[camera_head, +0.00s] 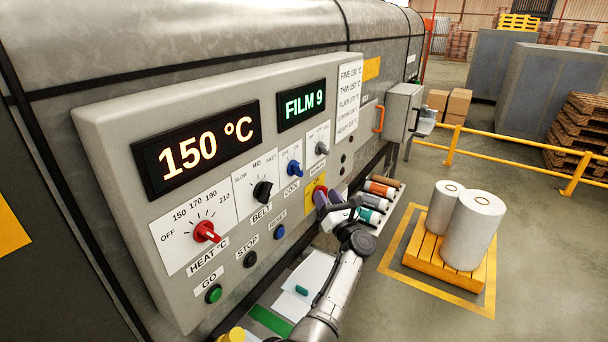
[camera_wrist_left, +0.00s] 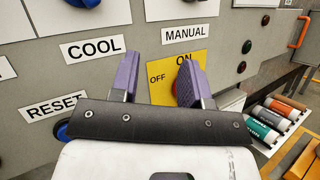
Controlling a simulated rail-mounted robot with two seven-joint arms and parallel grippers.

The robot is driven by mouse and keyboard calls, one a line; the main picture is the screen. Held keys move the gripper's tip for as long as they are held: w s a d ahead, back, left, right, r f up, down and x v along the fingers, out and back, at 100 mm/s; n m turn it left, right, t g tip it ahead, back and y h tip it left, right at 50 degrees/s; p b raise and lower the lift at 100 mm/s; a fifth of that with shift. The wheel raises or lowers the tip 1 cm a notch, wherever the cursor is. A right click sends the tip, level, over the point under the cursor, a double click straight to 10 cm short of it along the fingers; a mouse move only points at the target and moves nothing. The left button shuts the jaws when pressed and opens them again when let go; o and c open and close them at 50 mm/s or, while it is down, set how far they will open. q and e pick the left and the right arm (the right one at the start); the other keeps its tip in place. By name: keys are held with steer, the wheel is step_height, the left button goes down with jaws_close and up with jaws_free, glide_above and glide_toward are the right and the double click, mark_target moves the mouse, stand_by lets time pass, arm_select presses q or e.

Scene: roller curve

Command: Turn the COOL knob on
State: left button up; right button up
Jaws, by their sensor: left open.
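The COOL knob (camera_head: 294,168) is blue and sits on the grey control panel (camera_head: 130,130), above its COOL label. Its setting is too small to read. In the left wrist view, only the lower edge of the blue COOL knob (camera_wrist_left: 85,3) shows at the top left, above the COOL label (camera_wrist_left: 95,47). My left gripper (camera_head: 328,196) has purple fingers and is below and right of the knob, in front of the yellow ON/OFF plate. In the left wrist view my left gripper (camera_wrist_left: 158,78) is open, with nothing between its fingers. My right gripper is not in view.
Nearby are the black BELT knob (camera_head: 262,191), grey MANUAL knob (camera_head: 321,148) and red HEAT knob (camera_head: 207,231). A red switch on the yellow plate (camera_wrist_left: 161,66) is partly hidden by a finger. Below lie coloured rolls (camera_head: 380,188). A yellow pallet (camera_head: 420,251) carries white rolls.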

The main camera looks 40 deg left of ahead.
arm_select(q)
steer(key=d+r+n+g, duration=0.35)
steer(key=n+g, duration=0.25)
steer(key=n, duration=0.2)
steer(key=n+g+h+p, duration=0.2)
steer(key=n+g+p, duration=0.2)
steer(key=n+g, duration=0.15)
glide_toward(301, 169)
steer(key=shift+n, duration=0.35)
steer(key=a+p, duration=0.1)
steer(key=a, duration=0.2)
steer(key=a+p, duration=0.1)
steer(key=a, duration=0.2)
steer(key=s+a+p, duration=0.1)
steer(key=a, duration=0.1)
steer(key=shift+a+r, duration=0.25)
steer(key=shift+a, duration=0.15)
jaws_close()
